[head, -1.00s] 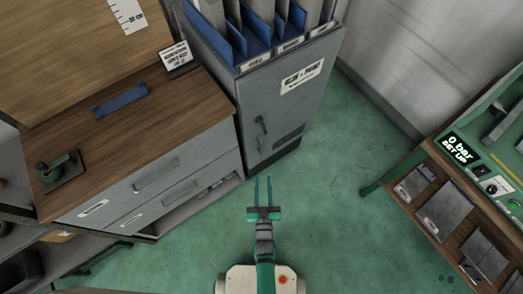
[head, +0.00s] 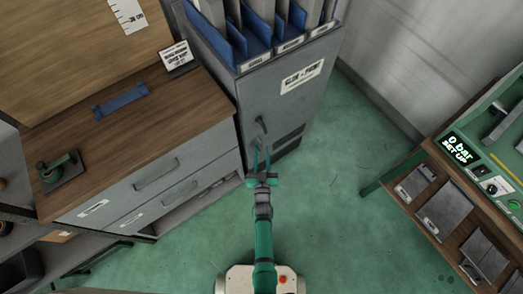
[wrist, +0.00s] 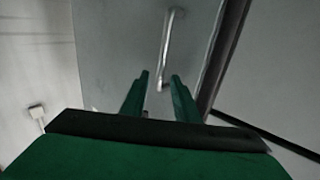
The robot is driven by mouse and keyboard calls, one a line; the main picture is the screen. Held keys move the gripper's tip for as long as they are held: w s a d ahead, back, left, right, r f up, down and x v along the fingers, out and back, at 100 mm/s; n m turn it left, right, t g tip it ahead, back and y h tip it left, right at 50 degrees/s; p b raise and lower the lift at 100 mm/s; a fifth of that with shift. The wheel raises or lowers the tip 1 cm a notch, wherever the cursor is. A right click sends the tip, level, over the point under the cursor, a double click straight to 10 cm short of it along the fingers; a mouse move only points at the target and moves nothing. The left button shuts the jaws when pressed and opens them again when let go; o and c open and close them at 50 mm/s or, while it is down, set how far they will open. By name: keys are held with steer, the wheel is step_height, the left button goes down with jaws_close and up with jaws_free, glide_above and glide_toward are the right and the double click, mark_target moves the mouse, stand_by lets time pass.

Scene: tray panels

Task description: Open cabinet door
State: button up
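The grey cabinet door (head: 285,105) is shut and carries a white label near its top. Its dark vertical handle (head: 261,125) is on the door's left side. My gripper (head: 261,153) is open and empty, with its two fingers pointing at the door just below the handle. In the wrist view the handle (wrist: 168,45) is a bright bar on the grey door panel (wrist: 120,40). Its lower end shows between and just beyond the tips of my gripper (wrist: 159,76). I cannot tell whether the fingers touch the door.
A drawer unit with a wooden top (head: 120,120) stands left of the cabinet. Blue folders (head: 255,30) fill the cabinet's open top. A green workbench (head: 465,150) with a "0 bar" display is at the right. The green floor (head: 330,200) between is clear.

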steer(key=shift+w, duration=0.65)
jaws_close()
